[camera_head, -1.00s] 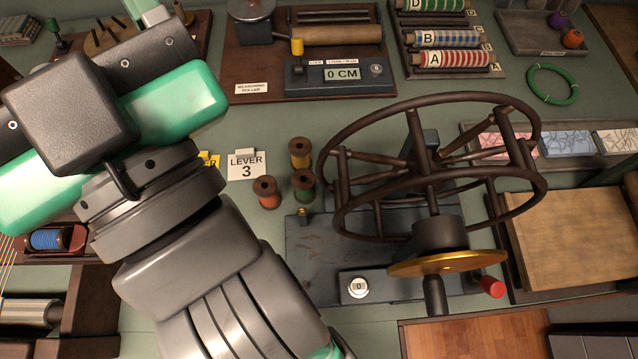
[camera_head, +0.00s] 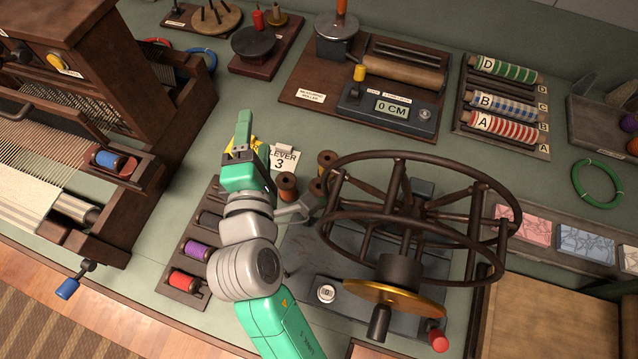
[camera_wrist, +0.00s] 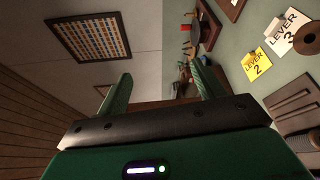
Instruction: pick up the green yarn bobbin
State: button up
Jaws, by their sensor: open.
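The green yarn bobbin (camera_head: 316,188) stands on the green bench in the head view, just left of the big wheel. It is small and partly hidden by the wheel's rim. An orange-brown bobbin (camera_head: 287,184) stands to its left and a yellowish one (camera_head: 327,159) behind it. My gripper (camera_head: 243,118) is left of the bobbins, apart from them, beside the lever cards. In the wrist view its two green fingers (camera_wrist: 160,88) are spread with nothing between them. I cannot make out the green bobbin in the wrist view.
The dark spoked wheel (camera_head: 410,158) crowds the bobbins on the right. The Lever 3 card (camera_head: 283,158) stands close behind them. A rack with purple and red spools (camera_head: 190,280) lies at the lower left. The loom (camera_head: 110,110) fills the far left.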

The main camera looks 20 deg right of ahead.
aim_at(317, 193)
jog(key=s+d+f+n+g+h+p, duration=0.1)
jog(key=s+f+n+g, duration=0.1)
jog(key=f, duration=0.4)
jog(key=s+d+f+n+g+h, duration=0.1)
jog(key=s+f+n+g, duration=0.1)
jog(key=s+f+n, duration=0.2)
jog(key=s+d+f+n+g+h+p, duration=0.1)
jog(key=s+d+f+n, duration=0.1)
jog(key=f+n, duration=0.3)
jog(key=shift+s+f+n+g+p, duration=0.15)
jog(key=shift+s+f+g+p, duration=0.1)
jog(key=shift+f, duration=0.7)
jog(key=shift+s+f+n+g+p, duration=0.15)
jog(key=shift+s+f, duration=0.1)
jog(key=shift+f, duration=0.7)
jog(key=shift+d, duration=0.15)
jog(key=shift+w+d+f, duration=0.2)
jog(key=shift+w+f, duration=0.1)
jog(key=shift+b+x, duration=0.4)
jog(key=shift+x, duration=0.55)
jog(key=shift+w+d+f, duration=0.1)
jog(key=shift+w, duration=0.05)
jog(key=b+x, duration=0.2)
jog(key=x, duration=0.2)
jog(key=shift+w+d+f, duration=0.1)
jog(key=shift+w+f, duration=0.1)
jog(key=shift+w, duration=0.1)
jog(key=c, duration=1.1)
jog(key=shift+o, duration=0.2)
